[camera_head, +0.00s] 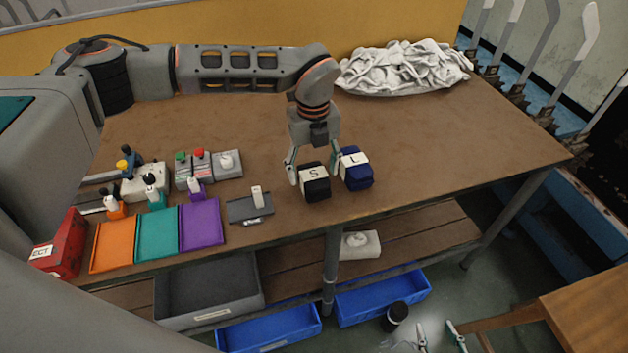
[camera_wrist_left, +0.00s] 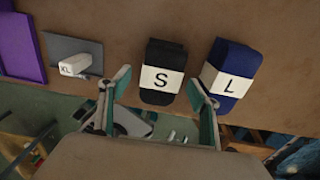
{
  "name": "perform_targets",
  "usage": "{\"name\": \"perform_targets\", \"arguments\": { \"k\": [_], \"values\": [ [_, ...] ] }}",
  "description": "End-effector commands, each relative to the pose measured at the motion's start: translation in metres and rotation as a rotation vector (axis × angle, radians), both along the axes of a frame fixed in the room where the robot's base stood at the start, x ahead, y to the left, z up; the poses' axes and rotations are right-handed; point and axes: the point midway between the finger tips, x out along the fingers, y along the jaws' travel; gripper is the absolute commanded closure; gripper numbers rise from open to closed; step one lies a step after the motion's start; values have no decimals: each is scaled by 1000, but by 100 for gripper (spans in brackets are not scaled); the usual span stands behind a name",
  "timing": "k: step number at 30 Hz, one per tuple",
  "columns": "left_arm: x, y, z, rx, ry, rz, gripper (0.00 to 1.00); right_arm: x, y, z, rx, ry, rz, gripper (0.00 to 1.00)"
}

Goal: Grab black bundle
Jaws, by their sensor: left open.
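The black bundle (camera_head: 316,190) with a white band marked S lies near the table's front edge; it also shows in the left wrist view (camera_wrist_left: 160,60). A navy bundle (camera_head: 357,180) marked L lies just to its right, and in the left wrist view (camera_wrist_left: 230,72) too. My left gripper (camera_head: 313,164) is open and empty, pointing down over the black bundle. In the left wrist view the fingers are spread to either side of the black bundle, the right one overlapping the L bundle's near edge. My right gripper (camera_head: 439,336) is low at the bottom right, its fingertips apart and empty.
A grey tray with an XL tag (camera_head: 250,207) lies left of the black bundle. Purple (camera_head: 202,222), teal and orange trays lie further left, with a button box behind. A heap of white socks (camera_head: 405,68) lies at the back. The table's right side is clear.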

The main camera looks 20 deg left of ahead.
Motion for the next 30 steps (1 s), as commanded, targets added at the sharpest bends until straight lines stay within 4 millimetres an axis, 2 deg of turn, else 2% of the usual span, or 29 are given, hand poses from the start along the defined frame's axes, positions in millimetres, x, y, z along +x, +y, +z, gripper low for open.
{"name": "perform_targets", "arguments": {
  "k": [3,6,13,14,18,19,30],
  "values": [
    [1,0,-20,1,4,-1,38,0,0,2,0,-1,1,60],
    [1,0,-30,1,2,-2,38,0,0,2,0,-1,1,60],
    [2,0,-33,-1,1,-2,38,0,0,2,-1,0,1,60],
    [2,0,-33,-1,1,-2,40,0,0,2,-1,0,1,60],
    [2,0,-33,-1,1,-2,76,0,0,2,0,-1,1,60],
    [2,0,-33,-1,1,-2,82,0,0,2,0,-1,1,60],
    [2,0,-30,-1,0,-1,82,1,0,3,0,-2,1,60]
  ]
}}
